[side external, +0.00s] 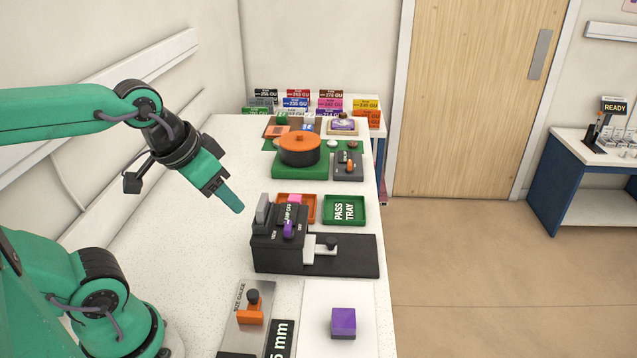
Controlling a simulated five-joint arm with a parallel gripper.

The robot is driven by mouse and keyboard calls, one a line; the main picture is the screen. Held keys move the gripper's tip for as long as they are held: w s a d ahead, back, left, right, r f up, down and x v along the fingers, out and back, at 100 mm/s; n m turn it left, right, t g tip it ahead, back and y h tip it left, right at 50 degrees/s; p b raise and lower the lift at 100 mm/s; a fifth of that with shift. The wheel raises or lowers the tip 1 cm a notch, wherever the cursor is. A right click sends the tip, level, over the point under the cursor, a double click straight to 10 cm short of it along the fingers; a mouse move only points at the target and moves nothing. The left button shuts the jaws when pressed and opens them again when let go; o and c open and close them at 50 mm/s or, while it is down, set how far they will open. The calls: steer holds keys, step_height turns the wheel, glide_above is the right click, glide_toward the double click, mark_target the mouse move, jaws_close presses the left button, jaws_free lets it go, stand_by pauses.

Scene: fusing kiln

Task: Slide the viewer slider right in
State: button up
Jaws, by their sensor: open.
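The viewer is a dark box (263,252) on a long black base plate (358,262) near the middle of the bench. Bare plate shows to the right of the slider. A purple lever (287,229) and a grey upright piece stand on the box. My gripper (237,208) hangs in the air up and left of the viewer, pointing down and right. It is open and empty, apart from everything; one finger mostly hides the other.
Behind the viewer are an orange tray (311,206) with a pink piece and a green pass tray (344,212). Farther back is a round dark kiln with an orange lid (300,139). In front are a size gauge (264,302) and a purple cube (343,320). The left bench is clear.

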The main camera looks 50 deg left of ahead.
steer(key=shift+w, duration=0.15)
steer(key=n+g, duration=0.6)
steer(key=n, duration=0.3)
glide_above(331, 240)
step_height(331, 240, down, 13)
steer(key=shift+f, duration=0.15)
steer(key=shift+f, duration=0.1)
steer(key=shift+f, duration=3.8)
jaws_close()
